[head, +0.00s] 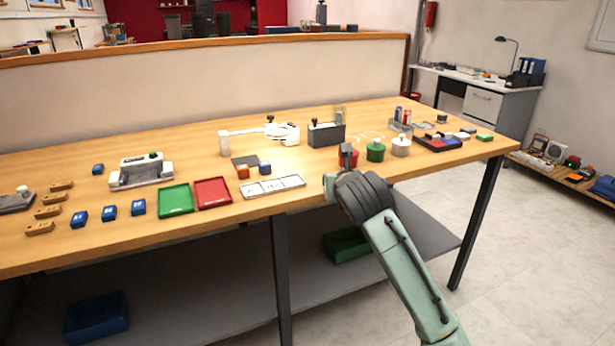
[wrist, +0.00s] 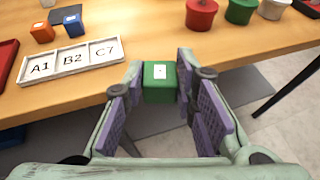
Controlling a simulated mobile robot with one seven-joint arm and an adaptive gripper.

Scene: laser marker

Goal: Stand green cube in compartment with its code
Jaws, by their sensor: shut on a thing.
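The green cube (wrist: 158,92) is between the fingers of my gripper (wrist: 160,76), with a small white label on top whose code is too small to read. My gripper is shut on it. In the wrist view the cube appears at the table's front edge, right of the white tray (wrist: 75,78). The tray has three compartments, marked A1, B2 and C7 from left to right, and no cube stands in them. In the head view the tray (head: 248,193) lies left of my gripper (head: 332,184), and the cube is hidden there.
An orange-red cube (head: 243,172) and a blue cube (head: 265,168) stand just behind the tray. A red tray (head: 212,192) lies to its left. Red (wrist: 201,14), green (wrist: 240,10) and white lidded pots stand behind my gripper's right side.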

